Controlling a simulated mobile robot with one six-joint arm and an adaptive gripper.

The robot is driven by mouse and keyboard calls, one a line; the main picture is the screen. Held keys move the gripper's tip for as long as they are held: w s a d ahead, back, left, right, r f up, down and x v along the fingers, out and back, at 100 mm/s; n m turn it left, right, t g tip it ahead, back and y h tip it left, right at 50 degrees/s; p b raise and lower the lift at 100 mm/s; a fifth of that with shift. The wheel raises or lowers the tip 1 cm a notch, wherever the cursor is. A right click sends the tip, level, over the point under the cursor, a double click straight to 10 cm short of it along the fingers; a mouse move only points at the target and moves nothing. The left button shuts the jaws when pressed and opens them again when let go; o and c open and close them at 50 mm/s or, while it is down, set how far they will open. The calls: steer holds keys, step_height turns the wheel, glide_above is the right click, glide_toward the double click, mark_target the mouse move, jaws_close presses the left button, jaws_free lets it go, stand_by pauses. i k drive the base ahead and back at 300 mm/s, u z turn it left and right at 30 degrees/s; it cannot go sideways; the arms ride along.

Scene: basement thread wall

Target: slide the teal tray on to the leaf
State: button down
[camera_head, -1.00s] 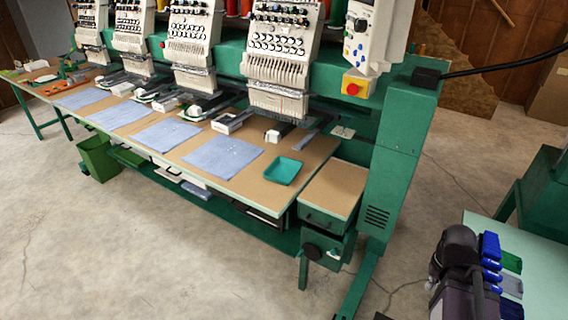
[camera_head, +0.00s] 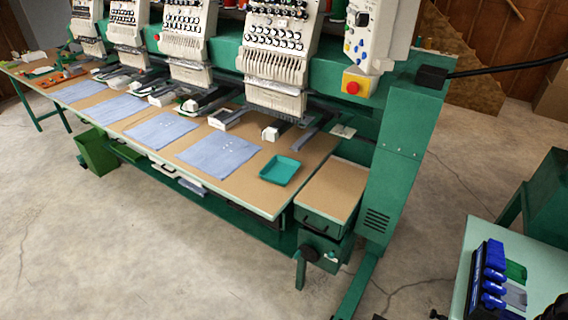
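The teal tray (camera_head: 280,169) is a shallow, rounded rectangular tray. It lies flat on the tan tabletop (camera_head: 232,192) of the embroidery machine, near its right end, and looks empty. The leaf (camera_head: 330,191) appears to be the separate tan-topped panel just right of the tabletop, above a green cabinet; its top is bare. A narrow gap or edge line runs between tabletop and leaf. My gripper is not visible; only a dark piece, probably of my arm, shows at the bottom right corner.
A blue cloth (camera_head: 218,152) lies left of the tray. White machine heads (camera_head: 280,60) overhang the table's back. A green post (camera_head: 402,165) stands right of the leaf. A pale bench (camera_head: 470,255) with blue items (camera_head: 491,265) is at lower right. Floor in front is clear.

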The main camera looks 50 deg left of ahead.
mark_target(279, 169)
steer(key=z, duration=0.5)
steer(key=k, duration=1.05)
steer(key=u, duration=1.9)
steer(key=i, duration=0.45)
steer(key=z, duration=0.3)
